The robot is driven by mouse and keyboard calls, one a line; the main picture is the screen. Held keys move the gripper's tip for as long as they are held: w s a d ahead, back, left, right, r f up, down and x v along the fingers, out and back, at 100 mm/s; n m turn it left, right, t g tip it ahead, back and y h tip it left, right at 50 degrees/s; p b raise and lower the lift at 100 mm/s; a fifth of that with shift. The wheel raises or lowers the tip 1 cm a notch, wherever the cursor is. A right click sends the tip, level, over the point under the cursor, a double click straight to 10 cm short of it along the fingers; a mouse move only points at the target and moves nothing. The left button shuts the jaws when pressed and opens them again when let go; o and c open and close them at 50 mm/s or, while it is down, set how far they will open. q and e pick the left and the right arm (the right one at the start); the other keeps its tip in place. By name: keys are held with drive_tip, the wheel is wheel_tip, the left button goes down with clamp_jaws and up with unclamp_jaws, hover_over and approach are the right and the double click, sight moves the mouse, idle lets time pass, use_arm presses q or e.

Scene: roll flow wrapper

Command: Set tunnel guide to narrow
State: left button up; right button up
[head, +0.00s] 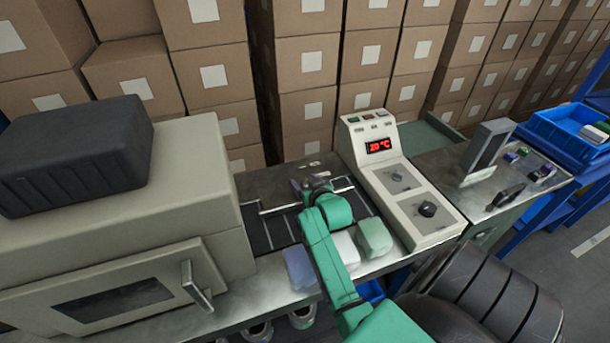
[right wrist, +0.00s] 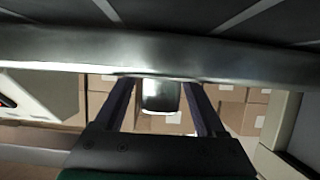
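The tunnel guide shows in the head view as a thin pale rail (head: 278,209) across the dark conveyor, beside the beige tunnel machine (head: 215,165). My right gripper (head: 313,185) is over the conveyor at this rail, and my green arm hides part of it. In the right wrist view a metal bar (right wrist: 60,54) crosses the picture, with a short metal knob (right wrist: 161,96) sticking out from it. The right gripper's two dark fingers (right wrist: 160,108) stand on either side of this knob, with gaps visible on both sides. My left gripper is not in view.
A control panel (head: 405,195) with a red display reading 20 °C and two knobs stands right of the conveyor. A dark box (head: 75,155) sits on the machine. Stacked cartons (head: 305,65) fill the back.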

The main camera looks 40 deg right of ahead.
drive_tip(key=shift+r, duration=0.55)
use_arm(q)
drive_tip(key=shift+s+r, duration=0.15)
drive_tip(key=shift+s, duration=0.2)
use_arm(e)
wheel_tip(320, 180, up, 19)
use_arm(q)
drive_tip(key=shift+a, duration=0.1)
